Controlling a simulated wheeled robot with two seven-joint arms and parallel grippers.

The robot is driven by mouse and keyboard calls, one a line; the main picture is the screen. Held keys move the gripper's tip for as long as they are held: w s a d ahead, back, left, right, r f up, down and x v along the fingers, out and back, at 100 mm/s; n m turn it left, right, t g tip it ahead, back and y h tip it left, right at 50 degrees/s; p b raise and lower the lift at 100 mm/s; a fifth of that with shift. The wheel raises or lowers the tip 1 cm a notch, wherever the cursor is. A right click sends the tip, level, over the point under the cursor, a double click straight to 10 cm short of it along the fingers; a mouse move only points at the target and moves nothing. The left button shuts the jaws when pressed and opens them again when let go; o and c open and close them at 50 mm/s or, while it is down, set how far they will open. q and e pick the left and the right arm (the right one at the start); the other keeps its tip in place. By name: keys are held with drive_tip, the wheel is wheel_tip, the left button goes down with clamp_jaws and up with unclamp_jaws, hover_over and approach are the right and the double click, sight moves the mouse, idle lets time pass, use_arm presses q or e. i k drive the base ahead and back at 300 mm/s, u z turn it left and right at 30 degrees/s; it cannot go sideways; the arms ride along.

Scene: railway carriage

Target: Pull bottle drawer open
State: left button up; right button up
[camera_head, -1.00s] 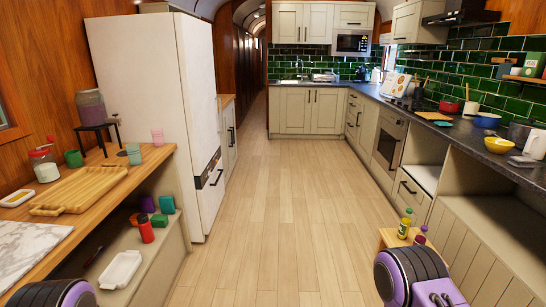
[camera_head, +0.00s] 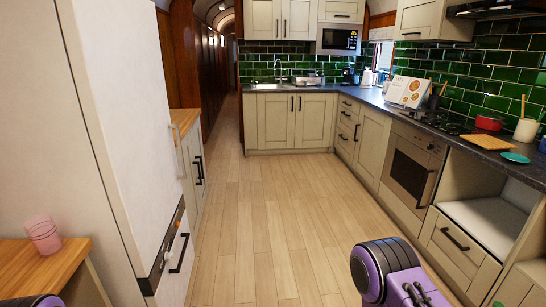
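Which front is the bottle drawer I cannot tell. A cream drawer front (camera_head: 461,250) with a black bar handle sits low on the right, below a white open shelf, and looks shut. Several small drawers (camera_head: 349,122) with dark handles are stacked further back, also shut. A purple and black link of my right arm shows at the bottom right, and a sliver of my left arm at the bottom left edge. Neither gripper's fingers are in the picture.
A tall white fridge-like cabinet (camera_head: 128,120) stands close on the left, beside a wooden counter (camera_head: 35,268) with a pink cup (camera_head: 43,233). An oven (camera_head: 408,178) is on the right. The wooden floor (camera_head: 265,215) between is clear.

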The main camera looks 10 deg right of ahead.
sight(474, 268)
drive_tip(key=z, duration=0.35)
drive_tip(key=i, duration=1.2)
drive_tip(key=z, duration=1.65)
drive_tip(key=i, duration=1)
drive_tip(key=z, duration=1.1)
drive_tip(key=i, duration=0.7)
